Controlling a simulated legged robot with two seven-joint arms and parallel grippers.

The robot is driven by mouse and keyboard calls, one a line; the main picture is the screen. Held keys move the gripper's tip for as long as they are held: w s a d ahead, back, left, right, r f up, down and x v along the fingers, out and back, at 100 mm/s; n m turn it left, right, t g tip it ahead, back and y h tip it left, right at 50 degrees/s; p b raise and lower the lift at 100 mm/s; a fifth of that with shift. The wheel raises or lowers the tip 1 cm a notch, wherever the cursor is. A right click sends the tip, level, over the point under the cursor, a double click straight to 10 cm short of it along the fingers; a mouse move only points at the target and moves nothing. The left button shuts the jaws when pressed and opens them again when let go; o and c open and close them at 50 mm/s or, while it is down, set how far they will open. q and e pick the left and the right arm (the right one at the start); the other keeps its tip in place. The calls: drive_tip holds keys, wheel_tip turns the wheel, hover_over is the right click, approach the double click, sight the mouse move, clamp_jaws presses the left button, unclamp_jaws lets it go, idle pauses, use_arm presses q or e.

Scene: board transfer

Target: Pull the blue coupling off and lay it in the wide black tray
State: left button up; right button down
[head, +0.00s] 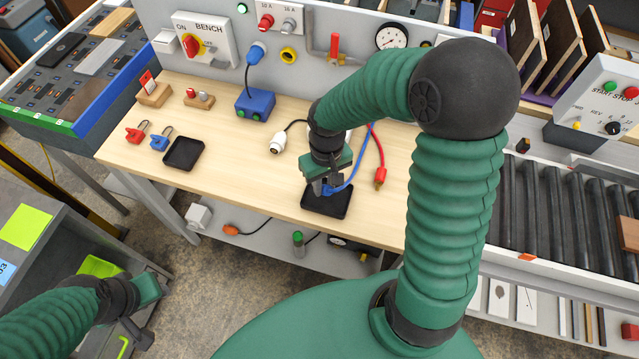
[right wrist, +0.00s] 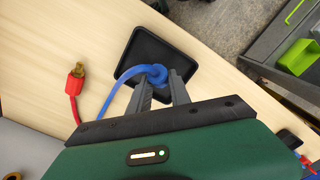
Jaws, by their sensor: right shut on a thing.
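The blue coupling (right wrist: 157,75) is between the fingertips of my right gripper (right wrist: 160,84), which is shut on it. Its blue hose (right wrist: 112,95) trails off to the left in the right wrist view. In the head view my right gripper (head: 326,184) is over a black tray (head: 318,208) near the bench's front edge. The tray (right wrist: 140,48) lies beyond the coupling in the right wrist view, empty; I cannot tell whether the coupling touches it. My left gripper (head: 143,322) hangs low at the left, away from the bench, its jaws unclear.
A red hose with a brass end (head: 380,176) lies right of the tray. A white plug (head: 276,144) lies behind it. A second black tray (head: 183,154), red padlock (head: 137,132) and blue padlock (head: 161,139) are on the left. Wood between the trays is clear.

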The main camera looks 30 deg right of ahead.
drive_tip(key=c, duration=1.1)
unclamp_jaws()
drive_tip(key=shift+d+f, duration=0.25)
drive_tip(key=shift+d, duration=0.9)
drive_tip(key=shift+a+r, duration=0.25)
drive_tip(key=shift+a, duration=0.8)
drive_tip(key=shift+a+r, duration=0.25)
drive_tip(key=shift+r, duration=0.05)
use_arm(q)
drive_tip(key=shift+d+r+p, duration=0.45)
drive_tip(key=shift+r+p, duration=0.1)
drive_tip(key=shift+r, duration=0.1)
drive_tip(key=shift+d+r+p, duration=0.45)
drive_tip(key=shift+r+p, duration=0.05)
drive_tip(key=shift+r, duration=0.1)
use_arm(e)
drive_tip(key=shift+d+r, duration=0.3)
drive_tip(key=shift+r, duration=2.35)
drive_tip(key=shift+d+r, duration=0.25)
drive_tip(key=shift+r, duration=2.4)
drive_tip(key=shift+d+r, duration=0.3)
drive_tip(key=shift+r, duration=2.35)
